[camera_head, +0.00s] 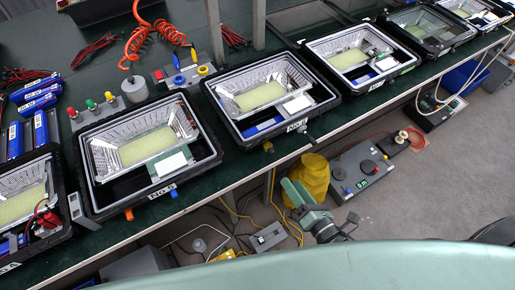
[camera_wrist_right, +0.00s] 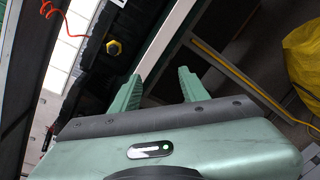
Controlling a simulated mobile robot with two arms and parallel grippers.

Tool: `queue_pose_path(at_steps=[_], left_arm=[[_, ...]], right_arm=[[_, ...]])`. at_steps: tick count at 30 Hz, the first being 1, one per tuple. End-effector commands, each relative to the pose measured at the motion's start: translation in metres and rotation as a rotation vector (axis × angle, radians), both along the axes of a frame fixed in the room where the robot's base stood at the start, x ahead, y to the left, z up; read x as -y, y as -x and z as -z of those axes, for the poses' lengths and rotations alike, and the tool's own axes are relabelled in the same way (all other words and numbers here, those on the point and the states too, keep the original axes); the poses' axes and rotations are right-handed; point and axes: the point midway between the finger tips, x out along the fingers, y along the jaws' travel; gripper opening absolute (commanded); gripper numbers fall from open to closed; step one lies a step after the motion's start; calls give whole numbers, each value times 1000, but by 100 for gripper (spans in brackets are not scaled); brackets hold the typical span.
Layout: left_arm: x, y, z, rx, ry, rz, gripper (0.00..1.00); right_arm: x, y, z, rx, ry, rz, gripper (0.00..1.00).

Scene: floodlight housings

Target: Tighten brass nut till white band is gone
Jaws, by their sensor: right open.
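The brass nut (camera_wrist_right: 114,47) shows in the right wrist view as a small yellow hexagon on the dark edge of a floodlight housing. In the head view the brass fitting (camera_head: 268,147) sits on the front edge of the middle housing (camera_head: 240,125). I cannot make out a white band. My right gripper (camera_head: 293,197) is below and to the right of the nut, beyond the bench edge. In the wrist view its green fingers (camera_wrist_right: 158,86) are apart and empty, with the nut ahead and left of them, not between them. My left gripper is not in view.
Several floodlight housings line the green bench (camera_head: 95,75). Orange (camera_head: 129,214) and blue (camera_head: 173,193) fittings sit on the neighbouring housing. A yellow object (camera_head: 307,177) stands below the bench beside my right gripper. A grey control box (camera_head: 362,170) is on the floor.

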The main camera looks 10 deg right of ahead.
Motion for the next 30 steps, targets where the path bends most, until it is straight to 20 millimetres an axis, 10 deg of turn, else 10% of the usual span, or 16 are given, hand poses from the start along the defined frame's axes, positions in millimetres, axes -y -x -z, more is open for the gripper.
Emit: queue_pose_path(at_steps=[7,30], left_arm=[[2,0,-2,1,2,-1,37],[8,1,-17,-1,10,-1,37]], right_arm=[[-11,-5,-67,232,259,-79,45],[-37,-76,-67,233,261,-79,45]])
